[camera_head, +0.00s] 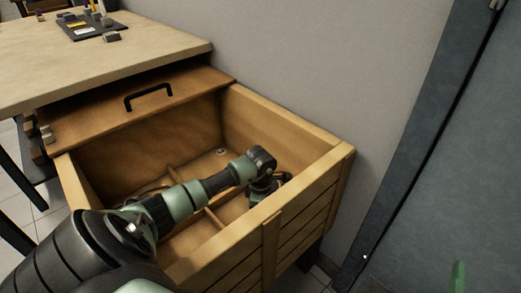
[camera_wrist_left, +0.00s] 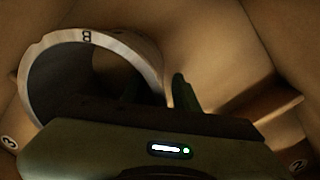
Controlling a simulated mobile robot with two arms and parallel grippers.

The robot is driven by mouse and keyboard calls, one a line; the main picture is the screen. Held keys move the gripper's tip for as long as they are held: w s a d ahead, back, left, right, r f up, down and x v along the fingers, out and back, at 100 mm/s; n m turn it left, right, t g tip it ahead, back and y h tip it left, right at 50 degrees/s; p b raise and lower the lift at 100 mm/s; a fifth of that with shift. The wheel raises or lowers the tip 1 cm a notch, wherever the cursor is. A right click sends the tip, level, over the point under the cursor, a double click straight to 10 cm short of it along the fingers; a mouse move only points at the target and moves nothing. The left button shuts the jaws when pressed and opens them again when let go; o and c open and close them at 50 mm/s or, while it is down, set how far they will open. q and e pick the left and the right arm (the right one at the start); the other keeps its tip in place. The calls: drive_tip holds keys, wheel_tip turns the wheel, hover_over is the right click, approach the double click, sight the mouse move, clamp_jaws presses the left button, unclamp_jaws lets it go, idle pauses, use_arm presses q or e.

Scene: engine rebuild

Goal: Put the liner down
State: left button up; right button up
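The liner (camera_wrist_left: 88,42) is a hollow ring with a pale rim and a dark printed mark, seen at the left of the left wrist view. It is inside the wooden drawer (camera_head: 312,140); my arm and the drawer's front hide it in the head view. My left gripper (camera_head: 266,185) is down in the drawer. In the wrist view, one green finger stands outside the liner's wall with a small gap, and a dark finger shape shows inside the ring. The left gripper looks open around the wall. A green tip (camera_head: 458,277) at lower right seems to be my right gripper.
Low dividers (camera_head: 214,218) split the drawer floor; round number labels, a 3 (camera_wrist_left: 8,142) and a 2 (camera_wrist_left: 297,165), show there. The drawer's walls surround my left wrist. A worktable (camera_head: 150,50) with a dark tray (camera_head: 88,28) stands behind. A grey-blue cabinet (camera_head: 440,150) is at right.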

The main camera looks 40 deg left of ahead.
use_arm(q)
drive_tip(key=shift+r, duration=0.1)
wheel_tip(320, 180, up, 6)
drive_tip(key=shift+s+p, duration=0.1)
drive_tip(key=shift+p, duration=1)
wheel_tip(320, 180, up, 6)
drive_tip(key=shift+s+d+f+p, duration=0.1)
drive_tip(key=shift+f+p, duration=0.1)
drive_tip(key=shift+p, duration=0.45)
drive_tip(key=shift+r, duration=0.25)
use_arm(e)
drive_tip(key=s+d+f+g+h, duration=0.1)
drive_tip(key=s+d+f+g, duration=0.1)
drive_tip(key=f, duration=0.5)
drive_tip(key=s+d+f+g+h, duration=0.1)
drive_tip(key=s+f+g+h, duration=0.1)
drive_tip(key=s+f+g, duration=0.2)
drive_tip(key=shift+s+d+f+g, duration=0.35)
drive_tip(key=shift+d+f+g, duration=0.05)
drive_tip(key=shift+f+g, duration=1.4)
